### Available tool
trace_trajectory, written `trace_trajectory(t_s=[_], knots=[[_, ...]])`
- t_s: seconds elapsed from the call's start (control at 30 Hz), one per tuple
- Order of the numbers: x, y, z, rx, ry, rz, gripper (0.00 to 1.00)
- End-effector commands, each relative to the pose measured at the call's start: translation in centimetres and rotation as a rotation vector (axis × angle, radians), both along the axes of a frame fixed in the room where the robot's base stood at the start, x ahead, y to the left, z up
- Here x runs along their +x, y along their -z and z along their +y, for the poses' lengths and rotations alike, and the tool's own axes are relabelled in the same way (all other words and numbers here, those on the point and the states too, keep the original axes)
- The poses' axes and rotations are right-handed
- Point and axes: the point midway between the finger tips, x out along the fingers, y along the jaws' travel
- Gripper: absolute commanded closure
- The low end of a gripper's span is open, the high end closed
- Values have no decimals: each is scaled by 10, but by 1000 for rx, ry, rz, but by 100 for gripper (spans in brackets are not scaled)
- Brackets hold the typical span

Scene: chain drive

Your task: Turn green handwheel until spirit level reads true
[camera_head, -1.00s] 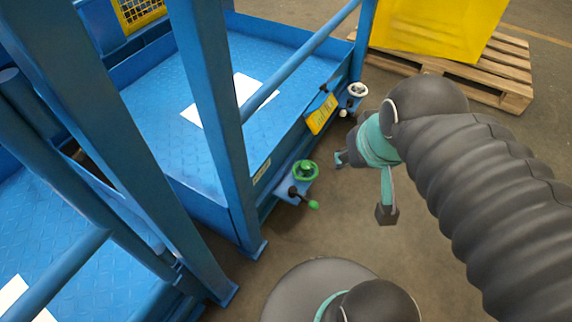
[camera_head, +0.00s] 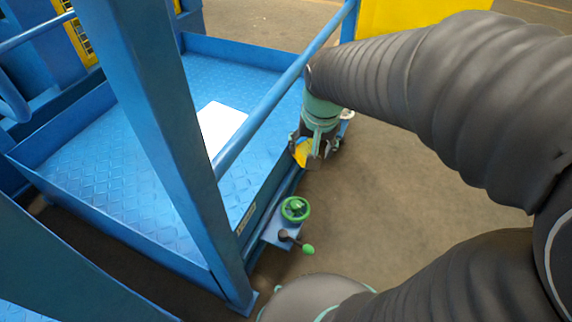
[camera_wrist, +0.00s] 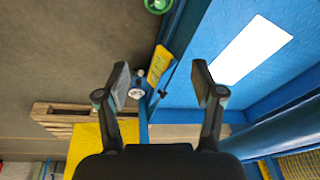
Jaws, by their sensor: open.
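The green handwheel (camera_head: 296,209) sits on a blue bracket at the platform's lower side edge in the head view. In the wrist view the green handwheel (camera_wrist: 158,4) is cut off by the top edge. My gripper (camera_head: 318,155) is beyond and above it, apart from it. In the wrist view my gripper (camera_wrist: 160,80) is open and empty, with its fingers spread over the platform edge. I cannot make out a spirit level; a yellow plate (camera_wrist: 159,66) on the edge is too small to read.
A lever with a green knob (camera_head: 308,249) projects beside the handwheel. A pale handwheel (camera_wrist: 136,93) is farther along the edge. A blue rail (camera_head: 270,95) and post (camera_head: 165,130) stand over the platform. A white sheet (camera_head: 220,125) lies on it.

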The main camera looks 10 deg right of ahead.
Motion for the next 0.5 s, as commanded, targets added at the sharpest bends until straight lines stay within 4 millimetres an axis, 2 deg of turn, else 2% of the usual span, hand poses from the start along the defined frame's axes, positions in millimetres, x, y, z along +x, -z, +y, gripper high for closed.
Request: trace_trajectory(t_s=[0.03, 0.3, 0.5], knots=[[11, 22, 0, 6, 25, 27, 33], [61, 112, 0, 36, 182, 135, 33], [88, 182, 0, 46, 290, 207, 33]])
